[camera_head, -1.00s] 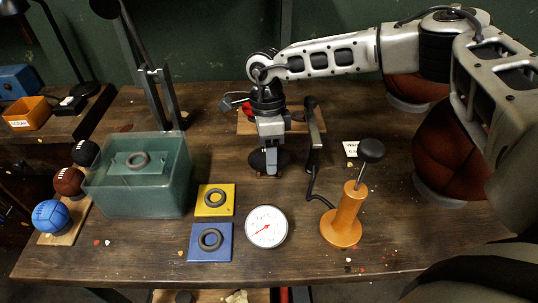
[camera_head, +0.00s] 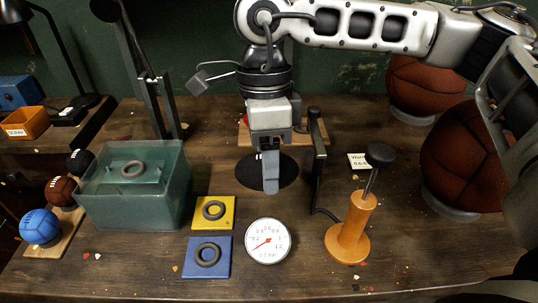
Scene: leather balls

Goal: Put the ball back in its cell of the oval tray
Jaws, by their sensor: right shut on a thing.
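My right gripper (camera_head: 269,172) points down near the middle of the table, in front of a dark round disc. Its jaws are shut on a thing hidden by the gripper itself. Three balls sit in a row on a wooden board (camera_head: 66,230) at the left: a blue ball (camera_head: 40,227), a brown ball (camera_head: 61,190) and a black ball (camera_head: 80,162). I cannot make out an oval tray. My left gripper is not in view.
A green translucent bin (camera_head: 135,200) stands right of the balls. A dark post (camera_head: 316,170) stands close right of the gripper. Large brown balls (camera_head: 465,160) stand at right.

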